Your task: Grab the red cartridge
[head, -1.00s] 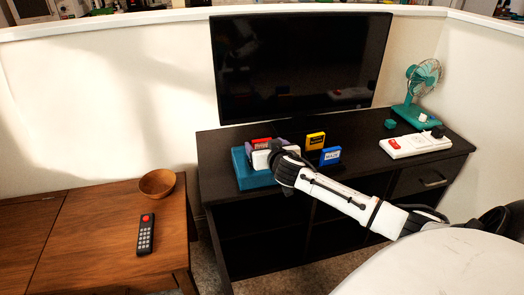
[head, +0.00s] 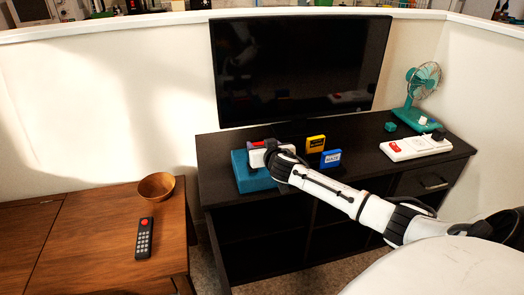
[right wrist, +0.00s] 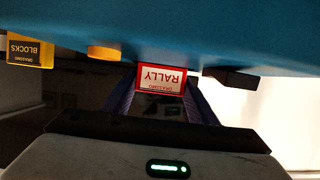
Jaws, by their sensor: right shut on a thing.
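The red cartridge (head: 257,143), with a white RALLY label, is mostly hidden behind my right gripper (head: 262,154) in the head view. In the right wrist view the red cartridge (right wrist: 161,78) sits between the purple-sided fingers of my right gripper (right wrist: 162,98), which is shut on it. The teal console (head: 240,176) lies just below and beside the gripper on the dark cabinet. I cannot tell whether the cartridge still touches the console. My left gripper is not in view.
A yellow cartridge (head: 316,144) and a blue cartridge (head: 330,158) stand right of the gripper on the cabinet (head: 360,143). A television (head: 300,70) rises behind. A white power strip (head: 412,147) and teal fan (head: 425,85) are farther right. A wooden table (head: 80,240) is at left.

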